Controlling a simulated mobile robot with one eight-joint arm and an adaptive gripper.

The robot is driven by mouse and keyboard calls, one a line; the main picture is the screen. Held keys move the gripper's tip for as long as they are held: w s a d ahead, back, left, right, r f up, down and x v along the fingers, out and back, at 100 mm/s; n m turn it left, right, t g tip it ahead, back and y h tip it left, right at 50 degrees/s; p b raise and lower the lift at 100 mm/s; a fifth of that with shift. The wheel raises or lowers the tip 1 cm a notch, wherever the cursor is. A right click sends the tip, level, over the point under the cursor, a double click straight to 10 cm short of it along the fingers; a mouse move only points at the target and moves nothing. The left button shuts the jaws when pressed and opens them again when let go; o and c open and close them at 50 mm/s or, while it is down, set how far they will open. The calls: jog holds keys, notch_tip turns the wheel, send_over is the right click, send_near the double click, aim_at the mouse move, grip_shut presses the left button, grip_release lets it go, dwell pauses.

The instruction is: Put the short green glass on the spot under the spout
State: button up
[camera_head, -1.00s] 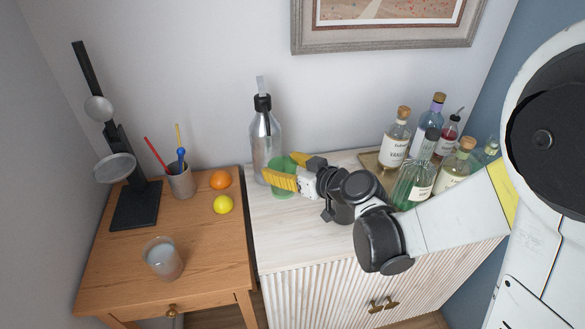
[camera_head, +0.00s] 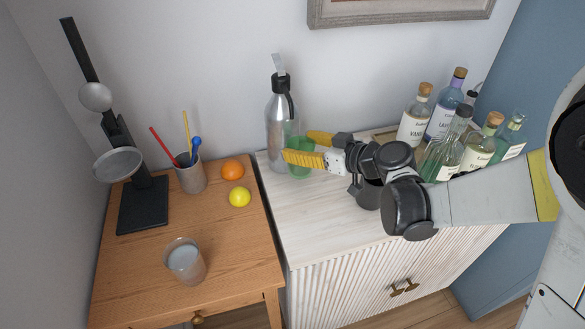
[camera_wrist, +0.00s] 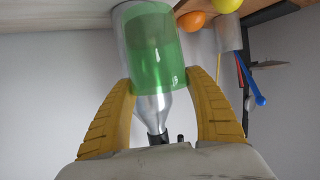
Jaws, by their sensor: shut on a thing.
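The short green glass (camera_head: 299,160) is at the left end of the pale cabinet top, in front of the silver siphon bottle (camera_head: 281,120). My gripper (camera_head: 296,150) is shut on the glass, with its yellow fingers on either side. In the wrist view, which looks upside down, the green glass (camera_wrist: 152,45) is between the fingertips of my gripper (camera_wrist: 162,80), with the silver bottle (camera_wrist: 152,105) behind it. The bottle has a black head. I cannot tell whether the glass touches the cabinet top. No marked spot is visible near it.
Several labelled bottles (camera_head: 437,150) stand at the right, close to my arm. The wooden table (camera_head: 235,265) at the left holds a black stand (camera_head: 143,205), a cup of sticks (camera_head: 191,178), an orange (camera_head: 232,169), a lemon (camera_head: 240,197) and a clear glass (camera_head: 186,262). The front cabinet top is clear.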

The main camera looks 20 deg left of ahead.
jog(key=shift+s+a+f+b, duration=0.2)
jog(key=shift+a+f, duration=0.2)
jog(key=shift+a, duration=0.15)
jog(key=shift+s+a+f+b, duration=0.1)
jog(key=shift+s+a+f, duration=0.05)
jog(key=shift+a+f, duration=0.3)
notch_tip(320, 180, down, 4)
jog(key=shift+r+b, duration=0.1)
jog(key=shift+b, duration=1.05)
jog(key=shift+r, duration=0.1)
jog(key=o, duration=1.4)
